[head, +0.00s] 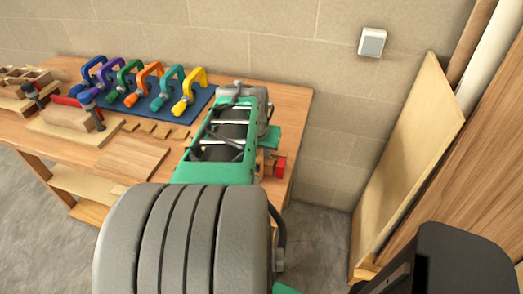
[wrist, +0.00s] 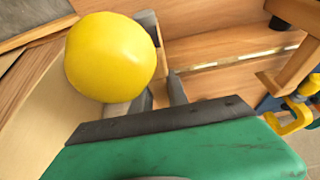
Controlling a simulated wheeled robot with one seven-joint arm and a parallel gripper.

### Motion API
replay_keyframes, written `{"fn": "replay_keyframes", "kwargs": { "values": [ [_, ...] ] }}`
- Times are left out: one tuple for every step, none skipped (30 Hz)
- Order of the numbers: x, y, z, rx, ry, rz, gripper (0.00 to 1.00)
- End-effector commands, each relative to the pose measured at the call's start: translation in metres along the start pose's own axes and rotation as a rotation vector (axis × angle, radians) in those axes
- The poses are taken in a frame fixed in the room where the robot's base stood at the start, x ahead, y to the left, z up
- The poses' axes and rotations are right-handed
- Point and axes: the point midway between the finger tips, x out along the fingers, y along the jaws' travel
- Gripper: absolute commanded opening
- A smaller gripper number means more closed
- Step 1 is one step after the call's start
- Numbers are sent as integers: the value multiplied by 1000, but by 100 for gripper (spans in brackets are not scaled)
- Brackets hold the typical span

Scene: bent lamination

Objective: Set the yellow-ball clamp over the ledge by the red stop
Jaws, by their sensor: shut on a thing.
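A large yellow ball (wrist: 110,57) shows close up in the wrist view, just beyond the fingers of my gripper (wrist: 162,96). My gripper is shut on the yellow-ball clamp; the ball hides most of the clamp and part of the fingers. In the head view my arm hides the fingers and the held clamp. The red stop (head: 281,167) shows at the right end of the workbench, just right of my arm, beside a small wooden piece. The ledge beside it is mostly hidden by my arm, and I cannot tell whether the clamp touches it.
Several coloured clamps stand on a blue mat (head: 146,117) at the back of the workbench (head: 292,96); a yellow one (head: 190,92) is nearest my arm. Wooden blocks and strips lie at the left. A leaning board (head: 408,150) stands to the right, with bare floor between.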

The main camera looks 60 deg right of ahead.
Motion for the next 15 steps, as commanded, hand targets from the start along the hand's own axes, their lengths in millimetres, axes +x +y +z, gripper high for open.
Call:
{"fn": "replay_keyframes", "kwargs": {
  "values": [
    [1,0,1,0,0,0,0],
    [2,0,1,0,0,0,0],
    [2,0,1,0,-1,0,0],
    [2,0,1,0,-1,0,0],
    [2,0,1,0,-1,0,0],
    [2,0,1,0,-2,0,0],
    [2,0,1,0,-2,1,0],
    [2,0,1,0,-2,1,0],
    [2,0,1,0,-2,1,0],
    [2,0,2,0,-3,1,0],
    [2,0,2,0,-3,1,0],
    [2,0,2,0,-3,1,0],
    [2,0,2,0,-4,1,0],
    [3,0,2,0,-4,1,0],
    [3,0,2,0,-4,1,21]
  ]
}}
